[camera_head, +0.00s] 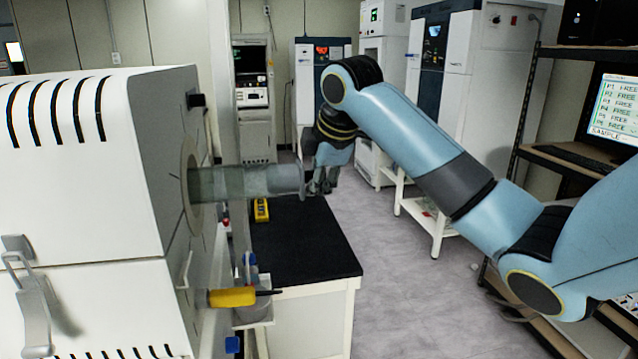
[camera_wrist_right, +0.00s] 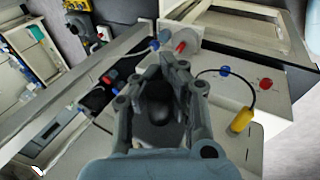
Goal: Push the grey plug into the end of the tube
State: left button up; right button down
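The tube (camera_head: 240,182) is a grey-green, see-through cylinder. It sticks out level from the round port in the side of the white machine at the left of the head view. A thin grey rim shows at its free right end (camera_head: 301,182). My right gripper (camera_head: 322,184) hangs near that end, small and dark, with its fingers downward. In the wrist view my right gripper (camera_wrist_right: 168,66) has its fingers around a dark rounded shape (camera_wrist_right: 159,102). I cannot tell whether this shape is the grey plug or part of the gripper. My left gripper is not in view.
The white machine (camera_head: 90,190) fills the left side. A yellow handle (camera_head: 232,297) juts from it below the tube. A black-topped table (camera_head: 305,245) stands beyond, with a yellow device (camera_head: 261,210) on it. A shelf with a monitor (camera_head: 612,105) stands right. Floor between is clear.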

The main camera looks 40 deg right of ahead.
aim_at(298, 185)
jog(key=shift+w+a, duration=0.45)
jog(key=shift+a, duration=0.35)
jog(key=shift+w+a, duration=0.45)
jog(key=shift+a, duration=0.35)
jog(key=c, duration=1.4)
grip_release()
jog(key=v, duration=0.7)
jog(key=shift+s, duration=0.1)
